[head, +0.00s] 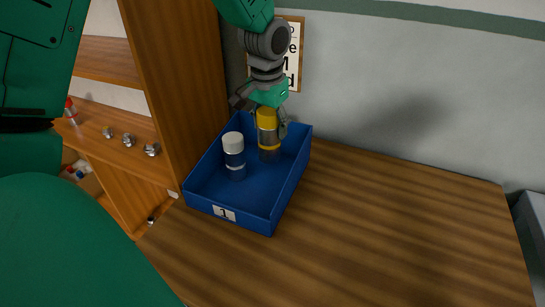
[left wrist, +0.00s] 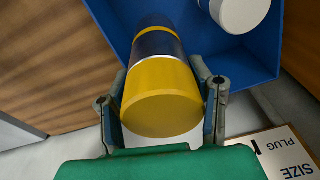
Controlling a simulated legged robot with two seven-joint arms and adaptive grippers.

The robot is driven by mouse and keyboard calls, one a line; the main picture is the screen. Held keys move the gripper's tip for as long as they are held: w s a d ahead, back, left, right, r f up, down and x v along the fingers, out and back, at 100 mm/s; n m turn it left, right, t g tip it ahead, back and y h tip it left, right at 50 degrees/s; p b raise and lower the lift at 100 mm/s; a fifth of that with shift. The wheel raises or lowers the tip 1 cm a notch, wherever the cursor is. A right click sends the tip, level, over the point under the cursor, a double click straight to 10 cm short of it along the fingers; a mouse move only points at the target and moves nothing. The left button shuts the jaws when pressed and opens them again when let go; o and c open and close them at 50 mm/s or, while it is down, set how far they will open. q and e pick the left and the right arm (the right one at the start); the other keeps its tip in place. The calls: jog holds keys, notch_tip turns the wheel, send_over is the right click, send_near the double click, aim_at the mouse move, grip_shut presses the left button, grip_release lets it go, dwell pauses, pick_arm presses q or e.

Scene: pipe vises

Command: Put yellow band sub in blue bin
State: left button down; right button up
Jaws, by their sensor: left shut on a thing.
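The yellow band sub (head: 267,130) is a metal-grey cylinder with a yellow top and a thin yellow band lower down. My left gripper (head: 262,112) is shut around its yellow upper end from above. The sub is upright inside the back right part of the blue bin (head: 228,210), its lower end below the rim. I cannot tell whether it touches the floor. In the left wrist view, the sub (left wrist: 160,85) is between both fingers, and the bin (left wrist: 262,62) is beyond it. My right gripper is not in view.
A white-capped sub (head: 233,150) stands in the bin, left of the held sub. The wooden table (head: 400,220) is clear to the right. A wooden shelf (head: 120,125) with several small metal parts stands left. A sign (head: 292,60) is on the wall behind.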

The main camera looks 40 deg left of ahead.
aim_at(270, 158)
pick_arm(q)
jog(key=f, duration=0.5)
jog(key=shift+a+f, duration=0.3)
jog(key=shift+f, duration=0.1)
jog(key=shift+d+f, duration=0.25)
jog(key=shift+f, duration=0.2)
notch_tip(270, 158, down, 3)
jog(key=shift+s+d+r, duration=0.1)
jog(key=shift+s+d, duration=0.05)
jog(key=c, duration=0.7)
grip_release()
jog(key=shift+a+f, duration=0.2)
jog(key=shift+a, duration=0.1)
jog(key=shift+c, duration=0.2)
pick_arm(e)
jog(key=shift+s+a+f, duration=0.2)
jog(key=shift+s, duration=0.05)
pick_arm(q)
jog(key=shift+d, duration=0.1)
